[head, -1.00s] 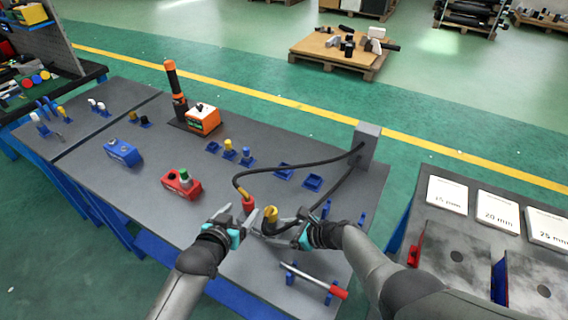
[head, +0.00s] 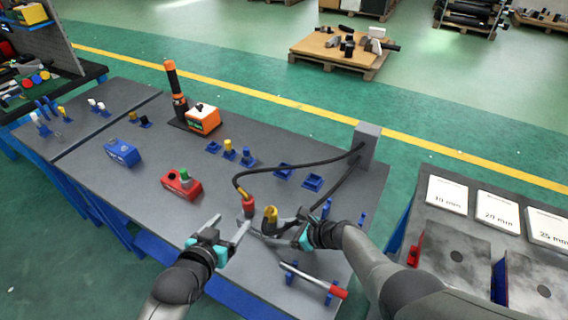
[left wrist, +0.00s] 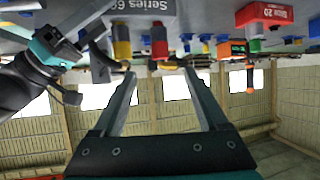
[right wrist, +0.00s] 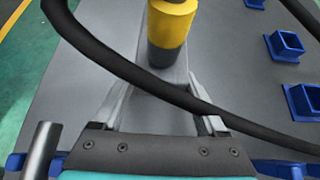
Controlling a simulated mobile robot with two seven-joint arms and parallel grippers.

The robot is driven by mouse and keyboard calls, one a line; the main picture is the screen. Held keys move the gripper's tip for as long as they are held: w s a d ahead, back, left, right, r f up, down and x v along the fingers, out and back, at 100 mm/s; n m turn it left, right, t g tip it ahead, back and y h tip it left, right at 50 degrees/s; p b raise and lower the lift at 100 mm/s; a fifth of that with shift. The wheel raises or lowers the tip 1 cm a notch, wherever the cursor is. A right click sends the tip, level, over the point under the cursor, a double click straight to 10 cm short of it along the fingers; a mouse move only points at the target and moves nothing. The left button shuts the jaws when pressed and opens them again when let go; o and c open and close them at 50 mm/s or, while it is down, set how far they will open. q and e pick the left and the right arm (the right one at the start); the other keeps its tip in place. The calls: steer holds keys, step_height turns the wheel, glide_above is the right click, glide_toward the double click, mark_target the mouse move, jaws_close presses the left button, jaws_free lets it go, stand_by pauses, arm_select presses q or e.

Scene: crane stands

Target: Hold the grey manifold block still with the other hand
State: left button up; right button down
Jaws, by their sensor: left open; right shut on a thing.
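The grey manifold block shows in the left wrist view (left wrist: 146,11) with "Series 6" lettering, and between my right fingers in the right wrist view (right wrist: 155,112). In the head view it is small and partly covered by my right gripper (head: 285,226), which is shut on it. A yellow-and-dark coupling (right wrist: 170,25) stands upright on the block. Beside it stands a red coupling (head: 249,207) with a black hose (head: 300,166) running from its yellow top. My left gripper (head: 230,226) is open and empty, left of the block and apart from it.
A grey post (head: 368,145) carries the hoses at the back right; one hose crosses over my right fingers. A red-handled bar (head: 312,280) lies in blue holders in front. A red block (head: 181,184) and a blue block (head: 122,152) sit left.

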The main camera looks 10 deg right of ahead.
arm_select(q)
steer(key=v, duration=0.6)
steer(key=shift+s, duration=0.15)
arm_select(e)
jaws_free()
